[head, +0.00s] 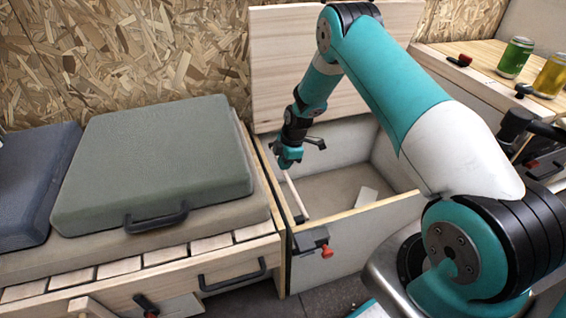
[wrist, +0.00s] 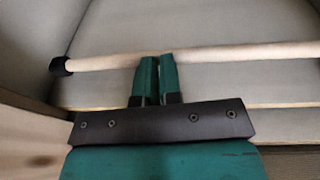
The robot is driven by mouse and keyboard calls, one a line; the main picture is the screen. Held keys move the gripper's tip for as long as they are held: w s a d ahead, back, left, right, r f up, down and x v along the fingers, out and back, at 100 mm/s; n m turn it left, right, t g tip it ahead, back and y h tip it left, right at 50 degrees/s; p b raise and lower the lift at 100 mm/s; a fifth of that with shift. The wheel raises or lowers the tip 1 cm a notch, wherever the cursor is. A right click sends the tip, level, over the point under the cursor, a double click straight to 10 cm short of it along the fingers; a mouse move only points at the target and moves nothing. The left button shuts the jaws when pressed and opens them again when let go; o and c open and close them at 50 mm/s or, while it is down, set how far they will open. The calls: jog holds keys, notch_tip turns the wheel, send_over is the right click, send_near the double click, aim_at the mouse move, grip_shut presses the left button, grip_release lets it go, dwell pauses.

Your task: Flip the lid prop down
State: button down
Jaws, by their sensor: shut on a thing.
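The lid prop (head: 295,192) is a thin pale wooden rod at the left end of the open storage box. In the wrist view the prop (wrist: 225,53) runs across the picture, with a dark cap at its left end. My gripper (head: 288,160) is at the rod's upper part; in the wrist view its green fingers (wrist: 158,62) are close together on the rod. The wooden lid (head: 290,60) stands raised at the back of the box (head: 365,208). My arm hides part of the lid and the box's right side.
A bench with a grey-green cushion (head: 155,165) adjoins the box on the left. A red-handled latch (head: 326,251) is on the box front. A small pale piece (head: 367,197) lies inside the box. A counter with a green can (head: 515,57) and a yellow can (head: 551,76) is at right.

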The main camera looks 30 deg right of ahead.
jog(key=shift+s+f, duration=0.2)
jog(key=shift+f, duration=0.3)
jog(key=w+p+v, duration=0.1)
jog(key=p+v, duration=0.4)
jog(key=v, duration=0.9)
jog(key=shift+w+r+p, duration=0.35)
jog(key=shift+r+p, duration=0.05)
jog(key=shift+r, duration=0.1)
jog(key=shift+d, duration=0.15)
